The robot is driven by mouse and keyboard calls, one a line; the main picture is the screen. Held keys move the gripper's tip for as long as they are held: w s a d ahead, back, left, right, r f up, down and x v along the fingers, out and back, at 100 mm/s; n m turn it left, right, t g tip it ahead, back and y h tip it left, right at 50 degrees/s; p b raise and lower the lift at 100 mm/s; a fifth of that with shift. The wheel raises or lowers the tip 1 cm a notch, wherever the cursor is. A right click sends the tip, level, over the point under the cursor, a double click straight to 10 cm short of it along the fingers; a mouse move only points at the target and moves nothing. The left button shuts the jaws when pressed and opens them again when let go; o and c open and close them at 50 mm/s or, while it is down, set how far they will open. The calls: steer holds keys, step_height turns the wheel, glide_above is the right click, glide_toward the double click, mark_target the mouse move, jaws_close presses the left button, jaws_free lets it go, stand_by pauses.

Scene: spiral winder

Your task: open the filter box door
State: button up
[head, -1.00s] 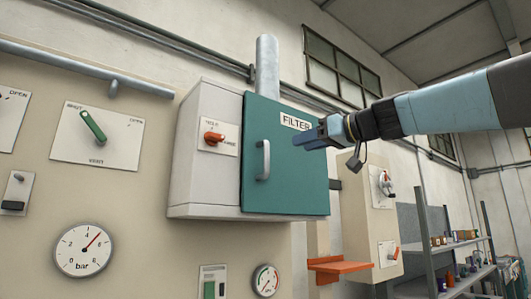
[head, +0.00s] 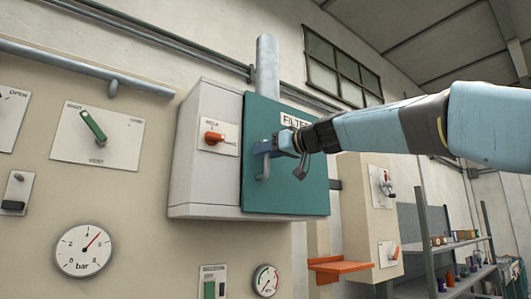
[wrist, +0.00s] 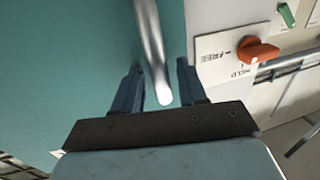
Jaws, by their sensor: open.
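The filter box (head: 205,180) is a pale wall cabinet with a teal door (head: 300,190) marked FILTER; the door looks shut. A grey vertical bar handle (head: 264,170) stands on the door's left part. My gripper (head: 258,147) is at the handle in the head view and covers its upper part. In the wrist view my gripper (wrist: 160,85) is open, with one blue finger on each side of the handle (wrist: 150,40). Gaps show between the fingers and the bar. An orange knob (head: 213,137) on the box's left face has a HOLD/FREE plate; its pointer is hard to read.
The beige panel at left carries a green lever (head: 93,126) and a pressure gauge (head: 84,250). A grey pipe (head: 267,65) rises from the box top. An orange shelf (head: 340,266) sits low on the right. Open air lies in front of the door.

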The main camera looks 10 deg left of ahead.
steer(key=shift+w+a, duration=0.1)
steer(key=shift+a, duration=0.1)
steer(key=shift+c, duration=0.3)
jaws_close()
